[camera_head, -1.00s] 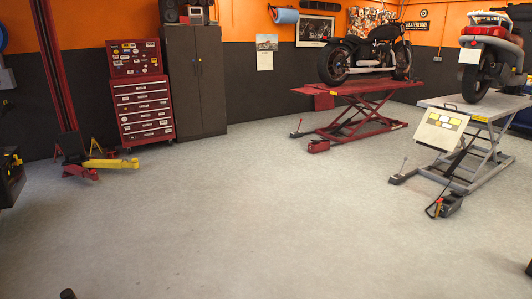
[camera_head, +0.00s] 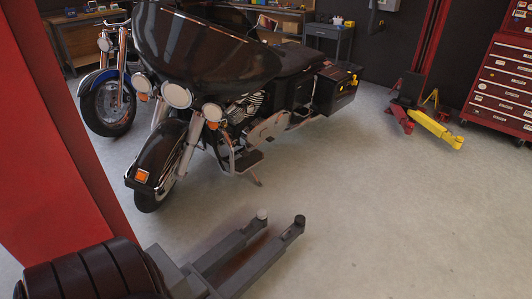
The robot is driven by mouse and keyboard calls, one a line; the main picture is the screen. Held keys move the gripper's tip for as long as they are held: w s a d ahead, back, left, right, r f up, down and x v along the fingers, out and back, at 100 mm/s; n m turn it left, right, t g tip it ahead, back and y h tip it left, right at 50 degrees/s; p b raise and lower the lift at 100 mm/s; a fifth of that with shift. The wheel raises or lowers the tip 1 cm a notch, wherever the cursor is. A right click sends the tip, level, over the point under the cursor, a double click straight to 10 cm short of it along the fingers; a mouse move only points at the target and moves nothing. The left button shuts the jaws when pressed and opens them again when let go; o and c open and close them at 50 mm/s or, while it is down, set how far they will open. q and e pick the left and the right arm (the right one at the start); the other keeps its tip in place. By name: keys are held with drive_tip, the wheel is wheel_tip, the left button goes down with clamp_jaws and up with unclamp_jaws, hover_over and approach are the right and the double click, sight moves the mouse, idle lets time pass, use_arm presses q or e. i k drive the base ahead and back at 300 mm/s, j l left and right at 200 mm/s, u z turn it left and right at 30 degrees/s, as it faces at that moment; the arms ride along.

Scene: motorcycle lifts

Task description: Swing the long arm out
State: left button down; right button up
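Two grey bars, which look like the lift's arms, reach out low over the floor from the bottom left, side by side and close together. The nearer, longer arm (camera_head: 262,258) ends in a dark round pad (camera_head: 299,221). The other arm (camera_head: 227,247) ends in a light-topped pad (camera_head: 262,215). Their inner ends meet a grey block (camera_head: 170,272) near the foot of a red post (camera_head: 60,150), partly hidden by a dark ribbed brown cushion-like thing (camera_head: 95,275). Neither of my grippers shows, and nothing of mine is seen touching the arms.
A black touring motorcycle (camera_head: 225,110) stands behind the arms, with a blue motorcycle (camera_head: 110,95) behind it at left. A yellow-handled jack (camera_head: 430,122) and a red tool chest (camera_head: 502,90) are at the right. The floor (camera_head: 380,220) at centre right is clear.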

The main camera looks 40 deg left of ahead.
sight(238, 284)
drive_tip(key=i+u, duration=0.45)
drive_tip(key=i, duration=0.15)
drive_tip(key=i+l+u, duration=0.3)
drive_tip(key=i+u, duration=0.15)
drive_tip(key=i, duration=0.15)
